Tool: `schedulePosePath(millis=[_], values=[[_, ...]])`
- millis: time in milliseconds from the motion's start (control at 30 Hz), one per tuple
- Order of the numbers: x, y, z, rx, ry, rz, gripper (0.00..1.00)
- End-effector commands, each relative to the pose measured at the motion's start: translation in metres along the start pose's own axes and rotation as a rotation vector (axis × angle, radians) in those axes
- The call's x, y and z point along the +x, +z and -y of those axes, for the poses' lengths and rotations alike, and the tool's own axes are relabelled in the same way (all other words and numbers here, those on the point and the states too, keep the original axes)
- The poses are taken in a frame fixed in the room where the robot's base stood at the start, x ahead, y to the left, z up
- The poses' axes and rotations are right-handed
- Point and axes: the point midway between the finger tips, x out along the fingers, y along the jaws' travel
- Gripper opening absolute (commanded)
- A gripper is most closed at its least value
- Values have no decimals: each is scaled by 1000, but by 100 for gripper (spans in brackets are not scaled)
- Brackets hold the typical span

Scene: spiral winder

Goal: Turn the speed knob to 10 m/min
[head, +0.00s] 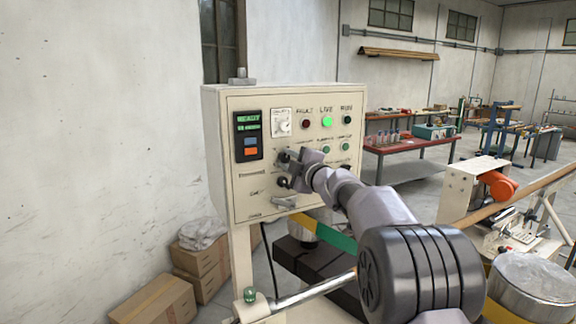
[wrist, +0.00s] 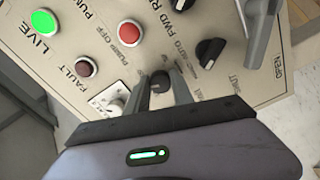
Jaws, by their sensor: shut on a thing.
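A cream control panel (head: 240,195) faces me in the head view. My gripper (head: 288,168) is at its lower middle. In the wrist view my gripper (wrist: 163,84) is shut on a small dark knob (wrist: 160,82), one finger on each side. I cannot read that knob's label or setting.
The green LIVE lamp (head: 327,122) is lit; the FAULT lamp (head: 306,124) is dark red. Two black selector knobs (wrist: 209,52) (wrist: 180,24) and a grey lever (wrist: 260,35) are close by. Cardboard boxes (head: 155,302) lie below left, and machine rollers below right.

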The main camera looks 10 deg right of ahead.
Motion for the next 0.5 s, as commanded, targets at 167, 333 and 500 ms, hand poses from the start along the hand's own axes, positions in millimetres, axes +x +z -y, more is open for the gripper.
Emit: schedulePosePath(millis=[167,333,500], values=[[0,0,1,-166,1,-1,0],[0,0,1,-326,1,0,0],[0,0,0,-487,2,0,0]])
